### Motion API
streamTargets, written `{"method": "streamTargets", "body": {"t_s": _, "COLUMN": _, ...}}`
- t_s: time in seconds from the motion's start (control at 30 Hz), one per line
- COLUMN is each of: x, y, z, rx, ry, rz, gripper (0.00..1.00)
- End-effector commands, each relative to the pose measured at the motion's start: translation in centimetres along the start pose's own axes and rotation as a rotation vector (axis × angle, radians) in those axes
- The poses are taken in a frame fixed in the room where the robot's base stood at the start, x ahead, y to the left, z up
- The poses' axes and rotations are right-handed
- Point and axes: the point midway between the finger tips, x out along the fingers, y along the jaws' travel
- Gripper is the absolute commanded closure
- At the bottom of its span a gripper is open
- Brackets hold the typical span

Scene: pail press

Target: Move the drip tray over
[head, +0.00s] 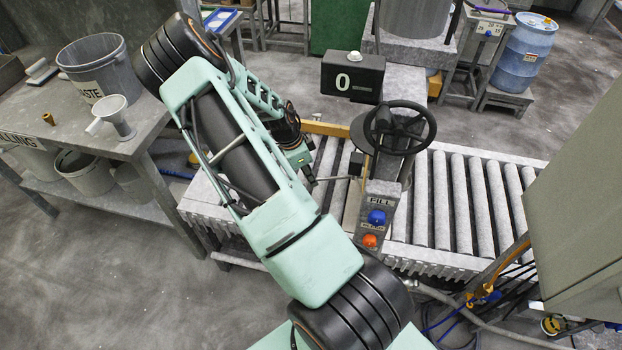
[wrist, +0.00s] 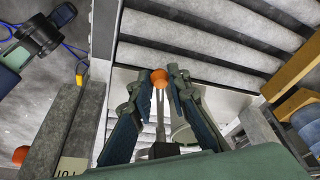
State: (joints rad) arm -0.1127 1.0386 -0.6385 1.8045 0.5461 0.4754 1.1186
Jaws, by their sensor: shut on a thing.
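In the wrist view, an orange knob (wrist: 159,76) on a thin pale rod sits between the fingertips of my gripper (wrist: 153,82). The blue-padded fingers stand a little apart, closed around the knob. Beneath them lies a pale flat metal piece (wrist: 215,93) beside the rollers, which seems to be the drip tray. How the rod joins it is hidden by my gripper. In the head view, my gripper (head: 309,166) is low over the conveyor, left of the fill post (head: 381,205). My arm hides much there, and I cannot make out the knob.
The fill post carries a blue button (head: 376,217), an orange button (head: 370,240) and a black handwheel (head: 400,127). A display reading 0 (head: 352,77) stands behind. Empty conveyor rollers (head: 470,200) run right. A bench (head: 125,140) is left; a grey cabinet (head: 580,220) is right.

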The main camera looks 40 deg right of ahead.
Motion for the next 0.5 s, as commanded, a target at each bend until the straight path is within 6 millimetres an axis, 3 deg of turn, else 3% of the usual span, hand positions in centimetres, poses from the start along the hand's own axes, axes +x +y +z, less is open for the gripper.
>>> {"method": "streamTargets", "body": {"t_s": 0.23, "x": 0.0, "y": -0.1, "z": -0.1, "rx": 0.0, "ry": 0.001, "rz": -0.001, "gripper": 0.98}}
{"method": "streamTargets", "body": {"t_s": 0.5, "x": 0.3, "y": -1.7, "z": -0.8, "rx": 0.001, "ry": 0.002, "rz": -0.002, "gripper": 0.97}}
